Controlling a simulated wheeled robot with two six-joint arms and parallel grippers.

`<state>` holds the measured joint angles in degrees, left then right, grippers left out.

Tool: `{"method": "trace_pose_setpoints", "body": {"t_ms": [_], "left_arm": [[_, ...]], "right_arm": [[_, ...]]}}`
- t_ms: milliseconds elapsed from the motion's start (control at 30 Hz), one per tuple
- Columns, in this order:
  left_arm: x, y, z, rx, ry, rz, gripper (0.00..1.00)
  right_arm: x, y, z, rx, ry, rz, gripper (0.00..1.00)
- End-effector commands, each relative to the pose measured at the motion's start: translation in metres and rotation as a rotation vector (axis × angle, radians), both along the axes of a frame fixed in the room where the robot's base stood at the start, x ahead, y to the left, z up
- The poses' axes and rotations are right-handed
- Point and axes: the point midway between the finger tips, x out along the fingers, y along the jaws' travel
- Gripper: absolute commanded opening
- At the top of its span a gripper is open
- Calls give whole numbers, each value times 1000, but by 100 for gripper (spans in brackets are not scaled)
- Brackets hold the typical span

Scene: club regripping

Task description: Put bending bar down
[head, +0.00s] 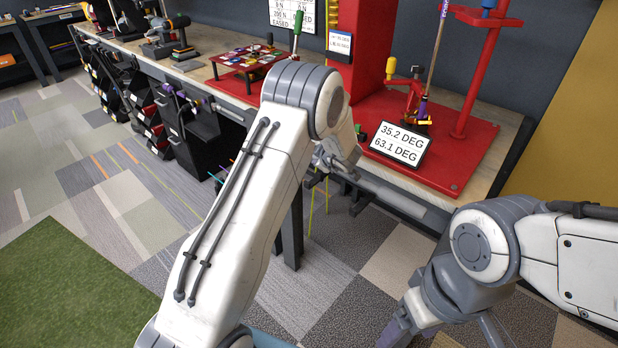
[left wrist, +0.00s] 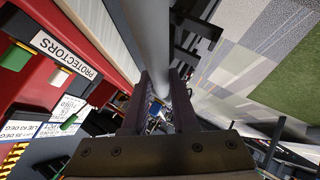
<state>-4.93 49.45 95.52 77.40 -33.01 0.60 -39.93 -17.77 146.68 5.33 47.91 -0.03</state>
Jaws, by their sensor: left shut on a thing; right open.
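The bending bar is a long grey rod (head: 405,202) in front of the red-topped bench's near edge in the head view. My left gripper (head: 337,182) is shut on it, with the forearm hiding part of the hold. In the left wrist view the bar (left wrist: 150,40) runs lengthwise away between the two dark fingers (left wrist: 157,105). Its far right end is hidden behind my right arm in the head view. My right arm comes in from the right and bends down to the bottom edge; its fingertips are out of frame.
A red base plate (head: 455,160) on the bench carries a display (head: 398,143) reading 35.2 and 63.1 DEG, and a red post. A small red stand with colourful cards (head: 245,57) and a drill (head: 168,38) are farther left. Open carpeted floor lies before the bench.

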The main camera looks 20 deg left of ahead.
Motion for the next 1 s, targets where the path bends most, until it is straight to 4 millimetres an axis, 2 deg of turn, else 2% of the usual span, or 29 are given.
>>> {"method": "trace_pose_setpoints", "body": {"t_ms": [33,133,333,467,700,1000], "left_arm": [[3,14,-8,2,0,4,0],[8,35,-21,2,0,3,0],[16,62,-37,0,-3,1,0],[17,67,-42,0,-2,-1,0],[17,67,-75,1,0,-2,0],[18,66,-80,1,-4,-2,0]], "right_arm": [[0,0,0,0,0,0,77],[0,0,-1,0,0,0,77],[0,0,0,0,0,0,77],[0,0,0,0,0,0,77],[0,0,2,0,0,0,77],[0,0,2,0,0,0,77]]}}
